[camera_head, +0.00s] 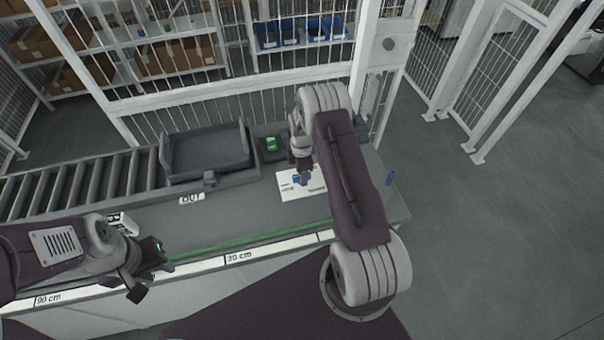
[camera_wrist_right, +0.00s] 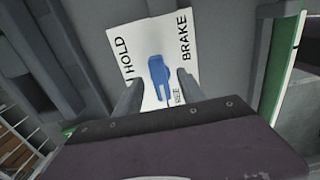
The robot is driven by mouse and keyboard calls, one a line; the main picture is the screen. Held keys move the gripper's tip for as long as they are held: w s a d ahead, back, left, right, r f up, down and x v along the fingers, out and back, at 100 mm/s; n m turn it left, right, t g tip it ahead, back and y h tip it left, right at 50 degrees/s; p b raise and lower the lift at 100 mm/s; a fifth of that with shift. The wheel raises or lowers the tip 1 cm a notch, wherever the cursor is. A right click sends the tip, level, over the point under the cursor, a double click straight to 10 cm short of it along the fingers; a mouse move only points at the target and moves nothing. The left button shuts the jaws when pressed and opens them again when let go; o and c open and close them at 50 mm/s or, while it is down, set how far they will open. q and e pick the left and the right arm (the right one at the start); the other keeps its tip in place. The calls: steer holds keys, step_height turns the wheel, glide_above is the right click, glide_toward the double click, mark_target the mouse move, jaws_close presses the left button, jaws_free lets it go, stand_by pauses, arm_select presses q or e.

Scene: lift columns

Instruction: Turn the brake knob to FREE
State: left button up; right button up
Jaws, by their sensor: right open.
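The brake knob (camera_wrist_right: 159,75) is blue and elongated, on a white plate (camera_wrist_right: 146,38) lettered HOLD and BRAKE. A third word by the knob's lower end is partly hidden and looks like FREE. A pale mark shows on the knob's lower end, towards that word. My right gripper (camera_wrist_right: 160,79) is open, with one finger on each side of the knob; whether they touch it I cannot tell. In the head view the knob (camera_head: 303,179) shows below my right gripper. My left gripper (camera_head: 150,273) is open and empty over the front edge of the counter.
A grey tray (camera_head: 210,150) sits behind the OUT label, beside the roller conveyor (camera_head: 75,187). A green button box (camera_head: 270,144) stands behind the plate. Wire fencing stands behind.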

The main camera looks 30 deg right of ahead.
step_height(320, 180, up, 8)
steer(key=p, duration=0.4)
steer(key=shift+f+p, duration=0.25)
steer(key=shift+p, duration=0.05)
steer(key=shift+f, duration=0.1)
